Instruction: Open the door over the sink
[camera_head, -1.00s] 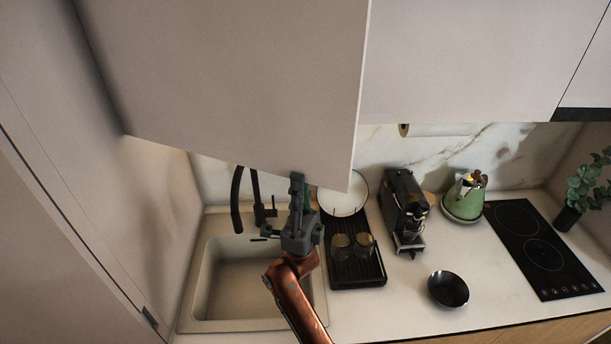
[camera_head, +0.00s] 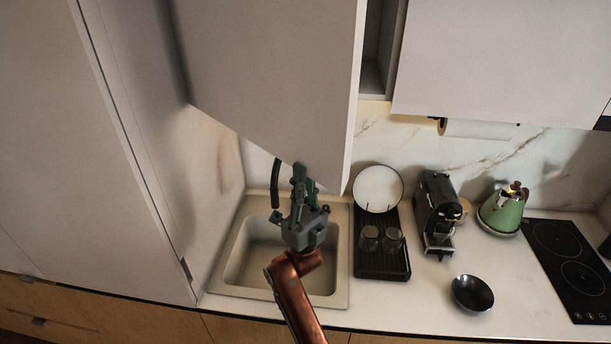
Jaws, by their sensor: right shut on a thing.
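The cabinet door (camera_head: 270,80) over the sink is a large pale panel, partly open. A dark gap with the cabinet's inside (camera_head: 379,60) shows to the right of its right edge. My right gripper (camera_head: 304,180) is at the door's lower edge, near its bottom right corner, shut on the door. Its fingers overlap the panel's edge, and part of the grip is hidden. The sink (camera_head: 240,262) lies below the gripper, with a dark faucet (camera_head: 275,185) partly hidden behind the door and gripper. My left gripper is not in view.
A black drying rack (camera_head: 383,262) with glasses and a white plate (camera_head: 378,188) stands right of the sink. Further right are a coffee machine (camera_head: 437,212), a black bowl (camera_head: 472,293), a green kettle (camera_head: 503,212) and a hob (camera_head: 570,262). A tall panel (camera_head: 90,150) closes the left side.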

